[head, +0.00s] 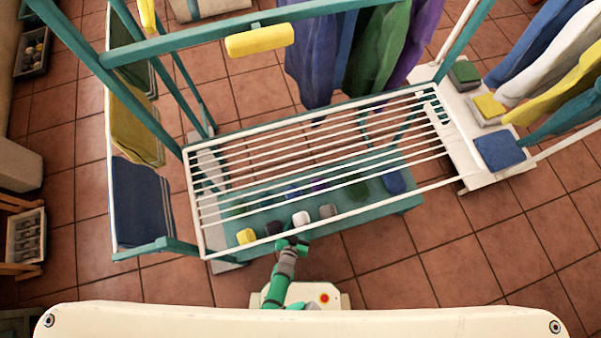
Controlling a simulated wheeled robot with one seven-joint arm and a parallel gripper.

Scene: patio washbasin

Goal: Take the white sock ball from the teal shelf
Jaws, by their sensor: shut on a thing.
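The white sock ball (301,218) is at the front of the teal shelf (385,206), under the white bars of the drying rack. My gripper (298,232) reaches in at the shelf's front edge and is shut on the white sock ball. The dark fingers are small and partly crossed by the rack's front rail. Whether the ball still touches the shelf I cannot tell.
A yellow sock ball (246,236) and a dark one (274,228) lie to the left, a grey one (328,211) close on the right. Several more lie behind. White rack bars (330,140) run above the shelf.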

